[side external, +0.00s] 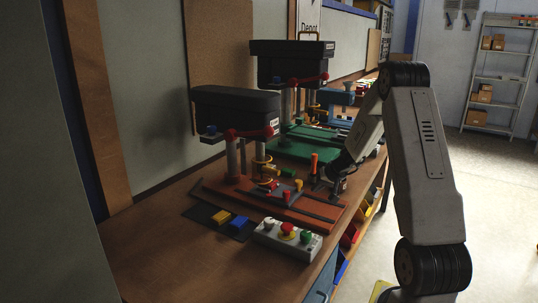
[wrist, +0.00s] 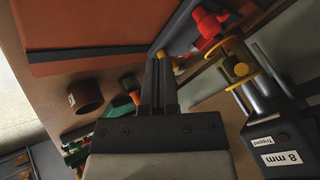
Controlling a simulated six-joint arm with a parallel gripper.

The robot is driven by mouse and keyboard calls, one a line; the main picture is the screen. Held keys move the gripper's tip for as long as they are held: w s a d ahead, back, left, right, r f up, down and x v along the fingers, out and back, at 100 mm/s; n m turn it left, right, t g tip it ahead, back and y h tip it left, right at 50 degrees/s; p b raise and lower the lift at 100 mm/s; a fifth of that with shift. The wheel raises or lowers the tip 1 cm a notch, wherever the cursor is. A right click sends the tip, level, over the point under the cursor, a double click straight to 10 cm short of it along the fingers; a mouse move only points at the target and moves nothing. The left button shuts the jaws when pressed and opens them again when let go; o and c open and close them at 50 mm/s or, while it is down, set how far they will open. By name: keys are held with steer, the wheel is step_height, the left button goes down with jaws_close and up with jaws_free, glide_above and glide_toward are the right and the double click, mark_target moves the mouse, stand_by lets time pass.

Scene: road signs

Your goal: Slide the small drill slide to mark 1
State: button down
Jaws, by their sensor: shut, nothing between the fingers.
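The small drill (side external: 236,108) has a dark head over a reddish base (side external: 310,213). A grey slide (side external: 294,189) with red and yellow parts sits on this base, under the drill. In the wrist view the slide (wrist: 181,32) lies at the top, beside a red knob (wrist: 208,27). My gripper (side external: 318,185) is low over the right part of the base, just right of the slide. Its fingers (wrist: 161,58) are shut and empty, with their tips close to the slide's edge. I cannot tell whether they touch it. I cannot read mark 1.
A larger drill (side external: 292,62) with a green base (side external: 296,148) stands behind. A control box (side external: 287,238) with coloured buttons and a dark mat (side external: 206,214) with yellow and blue blocks lie in front. An orange-handled tool (side external: 314,162) stands near my gripper. The front-left bench is clear.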

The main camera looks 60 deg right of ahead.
mark_target(290, 200)
steer(key=x, duration=0.6)
steer(key=shift+w+f, duration=0.1)
steer(key=shift+f, duration=0.05)
steer(key=shift+w+a, duration=0.65)
steer(key=shift+w, duration=0.25)
steer(key=shift+w+a, duration=0.4)
steer(key=shift+w, duration=0.35)
